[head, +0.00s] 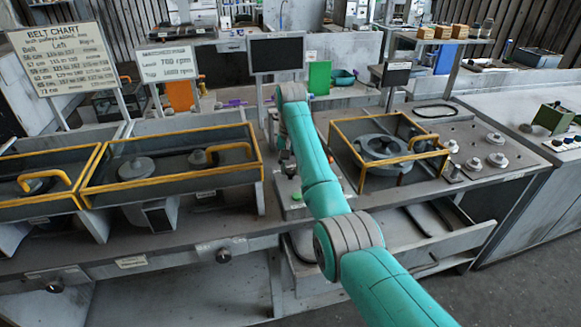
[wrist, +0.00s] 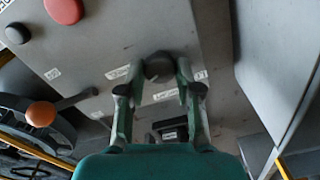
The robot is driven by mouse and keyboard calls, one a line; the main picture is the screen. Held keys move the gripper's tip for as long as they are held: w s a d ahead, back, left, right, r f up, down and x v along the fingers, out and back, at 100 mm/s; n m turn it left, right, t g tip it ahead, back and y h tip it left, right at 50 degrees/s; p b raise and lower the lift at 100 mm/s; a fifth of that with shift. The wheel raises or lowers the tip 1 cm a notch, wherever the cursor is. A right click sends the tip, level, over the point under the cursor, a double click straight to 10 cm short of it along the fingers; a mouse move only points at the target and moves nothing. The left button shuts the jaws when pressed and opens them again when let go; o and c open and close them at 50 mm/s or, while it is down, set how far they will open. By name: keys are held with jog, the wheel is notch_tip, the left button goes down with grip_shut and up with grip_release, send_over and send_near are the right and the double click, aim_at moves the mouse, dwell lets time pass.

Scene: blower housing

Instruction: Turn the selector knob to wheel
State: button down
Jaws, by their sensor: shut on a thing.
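The selector knob (wrist: 158,65) is a small dark round knob on a grey control panel (wrist: 110,35). It sits between the fingertips of my gripper (wrist: 160,76) in the wrist view. My gripper is shut on the knob, with one finger on each side. Several small white labels (wrist: 118,73) lie around the knob; their words are too small to read, so I cannot tell which one it points to. In the head view my teal arm covers most of the control box (head: 291,207), and the knob is hidden.
A red button (wrist: 63,10), a black button (wrist: 18,33) and a lever with an orange-brown ball (wrist: 41,114) are left of the knob in the wrist view. Yellow-framed guards (head: 170,181) stand left of my arm, and another yellow frame (head: 345,150) stands right.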

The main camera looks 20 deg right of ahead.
jog(key=m, duration=0.4)
jog(key=shift+m, duration=0.4)
dwell(0.4)
jog(key=c, duration=0.8)
grip_release()
